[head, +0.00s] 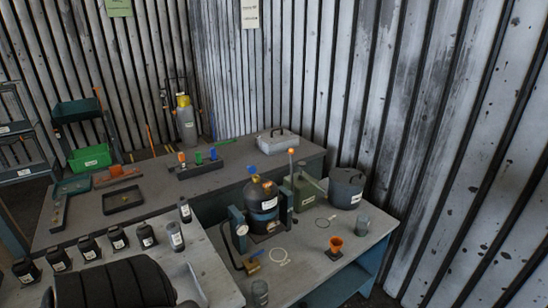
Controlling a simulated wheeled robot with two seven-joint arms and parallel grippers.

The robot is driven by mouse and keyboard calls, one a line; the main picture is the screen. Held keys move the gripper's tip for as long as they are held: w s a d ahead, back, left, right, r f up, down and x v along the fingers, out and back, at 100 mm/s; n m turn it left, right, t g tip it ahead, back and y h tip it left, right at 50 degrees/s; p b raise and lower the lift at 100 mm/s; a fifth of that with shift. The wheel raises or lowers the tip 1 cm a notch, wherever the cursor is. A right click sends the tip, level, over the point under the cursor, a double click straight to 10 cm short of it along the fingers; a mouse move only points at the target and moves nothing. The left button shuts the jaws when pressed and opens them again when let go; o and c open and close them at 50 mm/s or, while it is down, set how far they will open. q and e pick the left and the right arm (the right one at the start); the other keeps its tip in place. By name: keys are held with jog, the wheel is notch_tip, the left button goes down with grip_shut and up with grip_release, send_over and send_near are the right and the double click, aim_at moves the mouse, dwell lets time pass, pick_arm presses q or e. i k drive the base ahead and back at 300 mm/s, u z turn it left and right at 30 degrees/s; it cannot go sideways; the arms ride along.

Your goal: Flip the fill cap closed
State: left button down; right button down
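A dark, rounded housing (262,197) with a white label sits in a blue-and-dark stand on the workbench, right of the picture's middle. A small orange part (256,178) and a blue part (252,169) show at its top. I cannot tell which of them is the fill cap, or whether the cap is open or closed; it is too small at this distance. Neither of my grippers shows in the head view.
Several black bottles (117,238) line the left bench. A black chair (115,284) stands in front.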

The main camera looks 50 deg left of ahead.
aim_at(252, 170)
jog(key=i, duration=1.25)
jog(key=u, duration=2.7)
jog(key=i, duration=0.5)
jog(key=z, duration=1.4)
